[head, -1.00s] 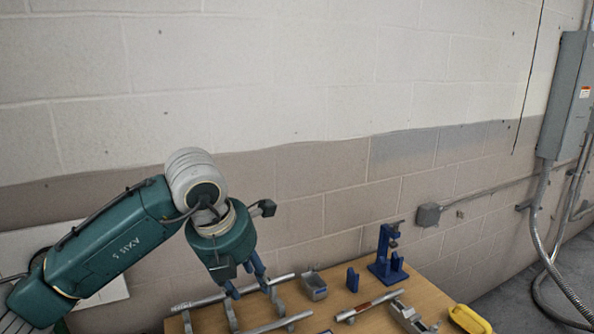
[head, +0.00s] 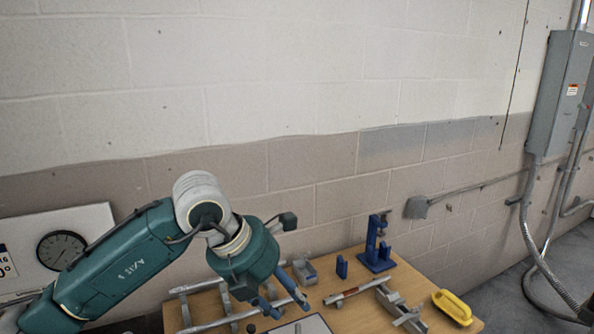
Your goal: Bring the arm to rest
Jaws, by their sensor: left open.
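My left arm, green with a pale wrist joint, reaches in from the left in the head view. My left gripper (head: 290,309) points down over the near part of the wooden table (head: 410,283). Its two blue fingers are apart, with nothing seen between them. Whether the fingertips touch anything below is unclear. My right gripper is not in view.
The table holds metal rods on a rack (head: 184,309), a grey bin (head: 304,271), a blue block (head: 341,267), a blue stand (head: 377,251), a red-banded tool (head: 352,292) and a yellow handle (head: 452,307). A block wall stands behind; a gauge (head: 62,250) shows left.

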